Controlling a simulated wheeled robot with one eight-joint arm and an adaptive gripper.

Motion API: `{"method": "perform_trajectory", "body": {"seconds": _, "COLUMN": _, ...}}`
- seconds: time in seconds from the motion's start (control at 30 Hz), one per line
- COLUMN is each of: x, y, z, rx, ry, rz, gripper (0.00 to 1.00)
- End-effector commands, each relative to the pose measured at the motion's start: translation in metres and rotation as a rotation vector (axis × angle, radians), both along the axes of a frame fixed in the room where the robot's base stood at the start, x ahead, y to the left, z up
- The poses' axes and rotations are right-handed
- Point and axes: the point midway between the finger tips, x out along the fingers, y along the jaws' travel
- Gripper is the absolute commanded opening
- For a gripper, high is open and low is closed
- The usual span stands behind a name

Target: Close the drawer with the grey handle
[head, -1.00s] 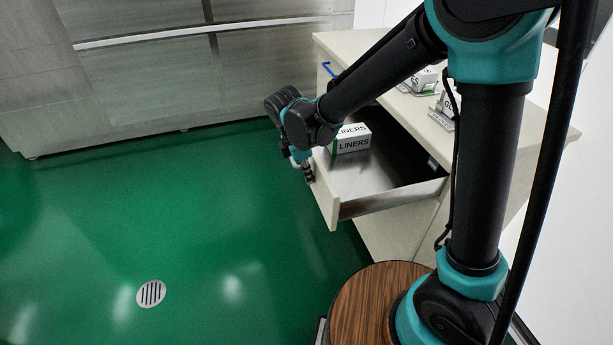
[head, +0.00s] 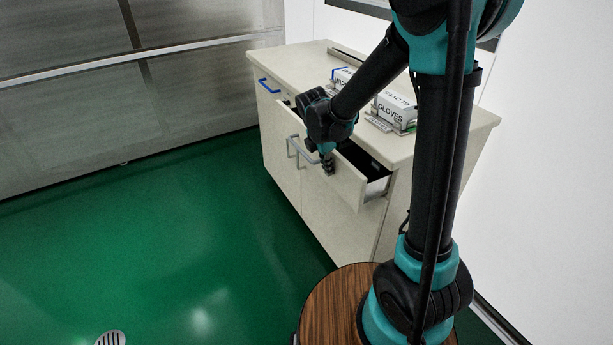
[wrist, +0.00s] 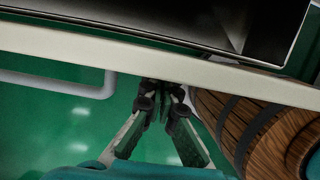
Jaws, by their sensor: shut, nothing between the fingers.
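The drawer (head: 347,183) with the grey handle (head: 301,151) stands partly open at the top of the cream cabinet. Its dark inside shows as a narrow strip in the head view. My gripper (head: 328,168) is shut and empty at the drawer's front face, right of the handle. In the wrist view my gripper (wrist: 162,92) has its fingertips at the front panel's edge (wrist: 150,68), and they seem to touch it. The grey handle (wrist: 70,86) is to their left, apart from the fingers.
A blue handle (head: 268,86) marks another front at the cabinet's left. Boxes, one a gloves box (head: 393,108), stand on the cabinet top (head: 440,125). A steel unit (head: 190,100) stands at the back left.

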Motion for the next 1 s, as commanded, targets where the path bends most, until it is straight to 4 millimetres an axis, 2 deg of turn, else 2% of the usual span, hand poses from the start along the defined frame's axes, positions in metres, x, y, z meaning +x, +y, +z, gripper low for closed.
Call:
{"method": "perform_trajectory", "body": {"seconds": 0.03, "x": 0.007, "y": -0.011, "z": 0.000, "rx": 0.000, "ry": -0.001, "rz": -0.007, "gripper": 0.00}}
{"method": "perform_trajectory", "body": {"seconds": 0.2, "x": 0.023, "y": -0.038, "z": 0.000, "rx": 0.001, "ry": -0.001, "rz": -0.004, "gripper": 0.00}}
{"method": "perform_trajectory", "body": {"seconds": 0.4, "x": 0.034, "y": -0.056, "z": 0.000, "rx": 0.000, "ry": 0.000, "rz": -0.002, "gripper": 0.00}}
{"method": "perform_trajectory", "body": {"seconds": 0.6, "x": 0.039, "y": -0.062, "z": 0.000, "rx": 0.001, "ry": -0.001, "rz": 0.000, "gripper": 0.00}}
{"method": "perform_trajectory", "body": {"seconds": 1.0, "x": 0.039, "y": -0.062, "z": 0.000, "rx": 0.001, "ry": -0.001, "rz": 0.000, "gripper": 0.00}}
